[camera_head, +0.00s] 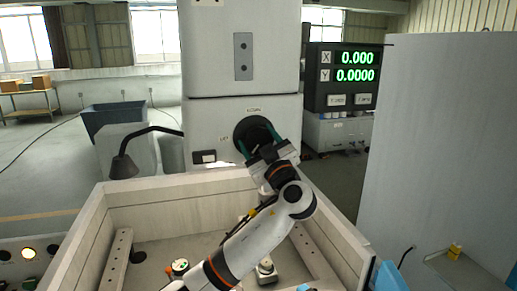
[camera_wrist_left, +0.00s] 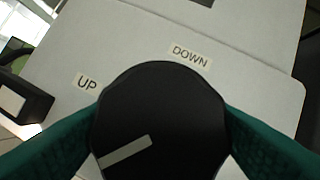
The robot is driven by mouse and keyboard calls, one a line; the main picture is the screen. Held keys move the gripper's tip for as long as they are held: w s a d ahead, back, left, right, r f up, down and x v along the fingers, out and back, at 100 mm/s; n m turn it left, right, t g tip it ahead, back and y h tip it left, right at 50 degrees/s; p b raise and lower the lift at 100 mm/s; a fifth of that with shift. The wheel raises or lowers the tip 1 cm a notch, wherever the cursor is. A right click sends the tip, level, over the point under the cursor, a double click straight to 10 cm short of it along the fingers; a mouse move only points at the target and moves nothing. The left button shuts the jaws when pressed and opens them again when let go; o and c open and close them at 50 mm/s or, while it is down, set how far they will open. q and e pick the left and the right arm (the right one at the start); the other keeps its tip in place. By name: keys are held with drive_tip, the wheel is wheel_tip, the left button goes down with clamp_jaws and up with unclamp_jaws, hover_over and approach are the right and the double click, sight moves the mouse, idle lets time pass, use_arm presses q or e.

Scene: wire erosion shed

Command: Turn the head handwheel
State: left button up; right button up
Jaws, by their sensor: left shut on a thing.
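The head handwheel (camera_head: 251,127) is a black round knob on the front of the white machine head (camera_head: 240,50). In the left wrist view the handwheel (camera_wrist_left: 160,115) fills the middle, with a pale bar mark pointing to the lower left. An UP label (camera_wrist_left: 87,84) is at its upper left and a DOWN label (camera_wrist_left: 187,55) above it. My left gripper (camera_head: 259,141) is shut on the handwheel, its teal fingers (camera_wrist_left: 160,125) on either side of the rim. The fingers and wrist hide part of the wheel in the head view. My right gripper is not in view.
An open-topped tank (camera_head: 150,192) with pale walls lies below my left arm. A bent black lamp (camera_head: 124,166) stands at its left. A large grey panel (camera_head: 440,150) blocks the right side.

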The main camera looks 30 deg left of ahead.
use_arm(q)
drive_tip(key=shift+f+m+t+h+b, duration=0.2)
drive_tip(key=shift+m+t+b, duration=0.35)
drive_tip(key=shift+m+b, duration=0.75)
drive_tip(key=shift+f+m+t+h+b, duration=0.2)
drive_tip(key=shift+m+t+b, duration=0.4)
drive_tip(key=shift+b, duration=1.3)
drive_tip(key=shift+r+m+b, duration=0.1)
drive_tip(key=shift+m+b, duration=0.3)
drive_tip(key=shift+m, duration=0.3)
drive_tip(key=shift+r+m+t+h, duration=0.1)
drive_tip(key=shift+m+t+h, duration=0.3)
drive_tip(key=shift+m, duration=0.3)
drive_tip(key=m+t+h, duration=0.1)
drive_tip(key=m, duration=0.1)
drive_tip(key=shift+r+m, duration=0.15)
drive_tip(key=shift+m, duration=0.15)
drive_tip(key=m+t+h, duration=0.1)
drive_tip(key=m, duration=0.2)
drive_tip(key=shift+r+h, duration=0.1)
drive_tip(key=shift+h, duration=0.2)
drive_tip(key=shift+m+t+h+p, duration=0.5)
drive_tip(key=shift+m+p, duration=0.2)
drive_tip(key=shift+m, duration=0.9)
drive_tip(key=o, duration=1)
